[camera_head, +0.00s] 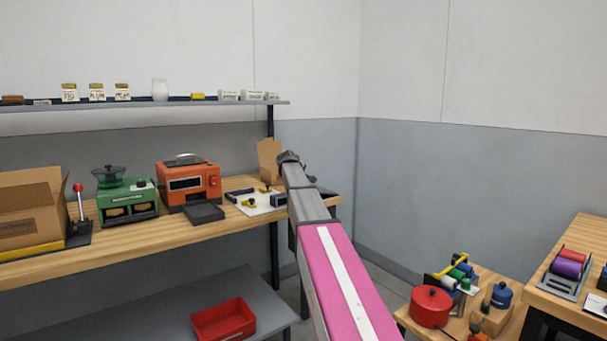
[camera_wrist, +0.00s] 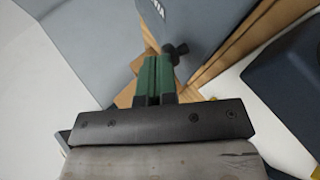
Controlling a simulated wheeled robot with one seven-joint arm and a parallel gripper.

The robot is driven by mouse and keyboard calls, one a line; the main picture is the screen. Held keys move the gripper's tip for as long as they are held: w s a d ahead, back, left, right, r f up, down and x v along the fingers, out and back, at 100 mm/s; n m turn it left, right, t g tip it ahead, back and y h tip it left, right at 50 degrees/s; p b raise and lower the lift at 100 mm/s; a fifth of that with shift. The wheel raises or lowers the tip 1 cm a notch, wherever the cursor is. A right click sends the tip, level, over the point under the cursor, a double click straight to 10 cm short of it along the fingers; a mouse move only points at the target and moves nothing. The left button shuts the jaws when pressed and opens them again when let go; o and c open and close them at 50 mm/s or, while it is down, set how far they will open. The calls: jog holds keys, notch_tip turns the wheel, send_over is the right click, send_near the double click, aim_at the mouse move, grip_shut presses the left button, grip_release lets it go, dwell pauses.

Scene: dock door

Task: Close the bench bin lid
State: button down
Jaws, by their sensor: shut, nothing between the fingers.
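A small tan box (camera_head: 267,172) stands at the far right end of the bench, with a tan panel raised at its back. It may be the bench bin, but my arm hides its right part, and I cannot tell for sure. My gripper (camera_head: 288,158) is beside its right side in the head view, with its fingertips hidden. In the wrist view my gripper (camera_wrist: 156,65) has its green fingers together and empty. Just beyond the tips are a dark knob and a blue-grey surface (camera_wrist: 195,25) with tan edging; I cannot tell whether they touch.
The wooden bench (camera_head: 150,238) carries an orange machine (camera_head: 190,183), a green machine (camera_head: 127,197) and a white mat (camera_head: 262,208) with small parts. A shelf (camera_head: 150,113) runs above. A red tray (camera_head: 224,319) lies below. A red pot (camera_head: 430,307) stands at lower right.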

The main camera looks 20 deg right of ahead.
jog(key=shift+s+a+f, duration=0.1)
jog(key=shift+a+f, duration=0.15)
jog(key=shift+f, duration=0.3)
jog(key=shift+s+a+f, duration=0.1)
jog(key=shift+a+f, duration=0.1)
jog(key=shift+f, duration=0.3)
